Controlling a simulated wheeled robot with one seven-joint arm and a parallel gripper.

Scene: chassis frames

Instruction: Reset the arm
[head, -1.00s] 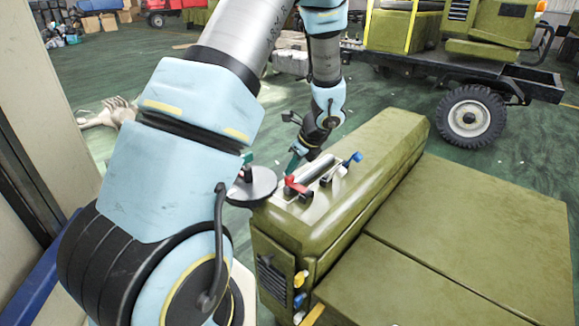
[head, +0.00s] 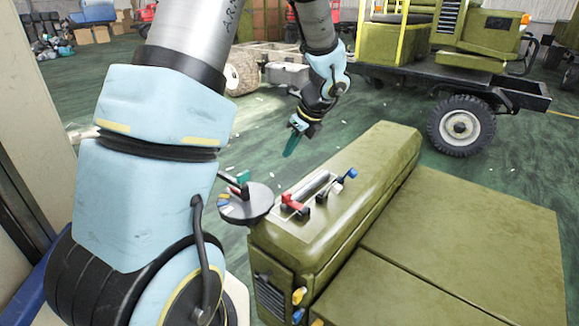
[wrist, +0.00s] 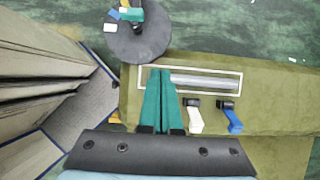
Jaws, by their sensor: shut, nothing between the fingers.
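My gripper (head: 290,147) hangs in the air beyond the olive console, apart from it in the head view. Its two teal fingers are shut together and hold nothing; they fill the middle of the wrist view (wrist: 160,74). On the console top sit a red lever (head: 294,205), a white lever (head: 336,186) and a blue lever (head: 350,174). In the wrist view the white lever (wrist: 195,118) and blue lever (wrist: 231,118) show right of the fingers. The red lever is not visible there. My light blue arm fills the left of the head view.
The olive console (head: 350,230) stands front right. A olive truck with a black wheel (head: 459,125) stands behind. Green floor (head: 240,130) lies open around my gripper.

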